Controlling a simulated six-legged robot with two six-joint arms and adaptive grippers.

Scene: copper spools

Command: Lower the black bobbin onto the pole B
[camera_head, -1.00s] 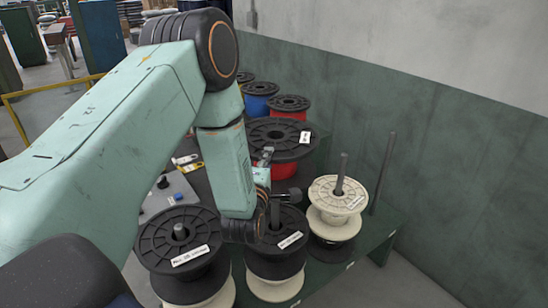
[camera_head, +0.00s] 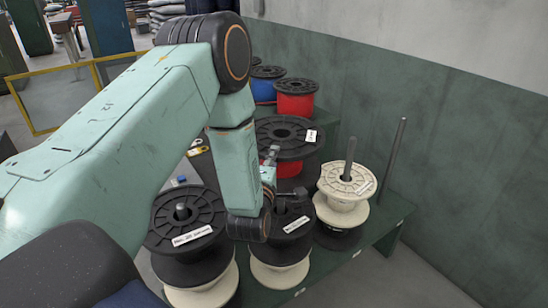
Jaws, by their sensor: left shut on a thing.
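The black bobbin (camera_head: 294,224), with a white label on its top flange, sits around the middle pole (camera_head: 281,206), whose tip shows just above it. A white spool (camera_head: 280,277) is beneath it on the same pole. I cannot tell whether the two touch. I cannot read which pole is marked B. My left gripper (camera_head: 288,194) is at the bobbin's top, shut on it; my wrist hides the flange's left part and the exact contact. My right gripper is not in view.
A black bobbin (camera_head: 186,222) over a white spool (camera_head: 206,288) stands to the left. A white spool (camera_head: 345,183) over a black one stands to the right. A bare pole (camera_head: 393,160) rises from the green bench (camera_head: 385,228). Red and blue spools stand behind, near the wall.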

